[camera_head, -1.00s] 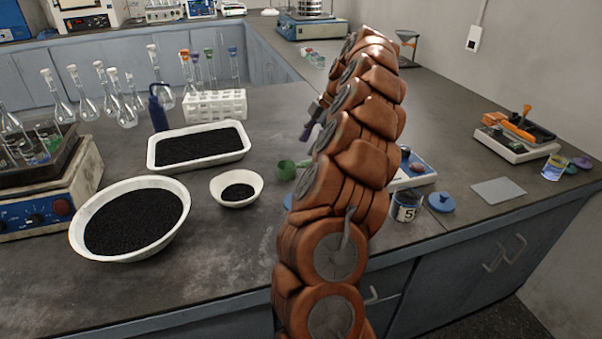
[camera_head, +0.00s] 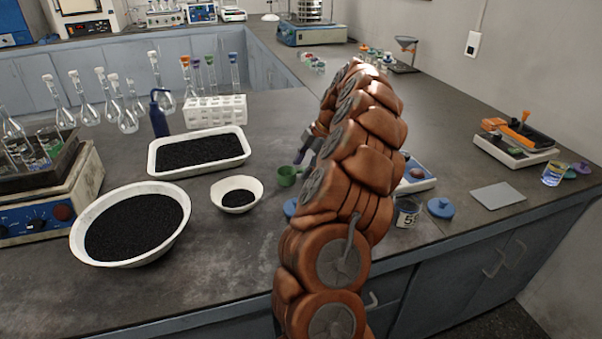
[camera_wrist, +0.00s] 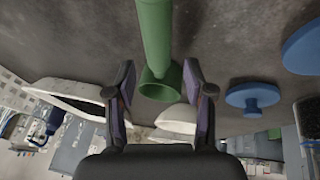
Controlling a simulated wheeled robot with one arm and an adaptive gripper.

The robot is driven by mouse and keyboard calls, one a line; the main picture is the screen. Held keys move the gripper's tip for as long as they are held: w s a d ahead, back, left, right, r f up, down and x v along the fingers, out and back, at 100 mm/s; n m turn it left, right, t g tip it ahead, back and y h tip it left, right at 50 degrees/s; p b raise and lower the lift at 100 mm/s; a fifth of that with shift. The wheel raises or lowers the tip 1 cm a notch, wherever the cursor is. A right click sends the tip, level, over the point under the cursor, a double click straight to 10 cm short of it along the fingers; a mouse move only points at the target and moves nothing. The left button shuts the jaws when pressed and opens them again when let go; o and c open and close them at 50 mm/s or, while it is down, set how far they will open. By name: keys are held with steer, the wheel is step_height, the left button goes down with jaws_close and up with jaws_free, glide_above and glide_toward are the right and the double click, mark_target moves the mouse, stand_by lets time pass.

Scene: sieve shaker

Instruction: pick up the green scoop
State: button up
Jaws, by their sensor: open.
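The green scoop (camera_head: 288,175) lies on the dark bench, right of the small white bowl, partly hidden by my arm in the head view. In the wrist view the green scoop (camera_wrist: 155,30) shows its long handle running to the top edge and its cup lower down, between my fingers in the picture. My gripper (camera_wrist: 161,90) is open, one dark finger with a purple pad on each side of the cup. No contact with the scoop shows. In the head view my gripper (camera_head: 307,147) is just above the scoop, mostly behind my arm.
A small white bowl (camera_head: 216,190) with black grains, a white tray (camera_head: 152,160) and a large white bowl (camera_head: 78,235) are left of the scoop. A tube rack (camera_head: 215,108) stands behind. A blue lid (camera_head: 441,208) and labelled jar (camera_head: 407,212) are right of my arm.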

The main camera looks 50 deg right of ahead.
steer(key=shift+w+a+f, duration=0.2)
steer(key=shift+w+f, duration=0.05)
steer(key=shift+f, duration=0.4)
jaws_close()
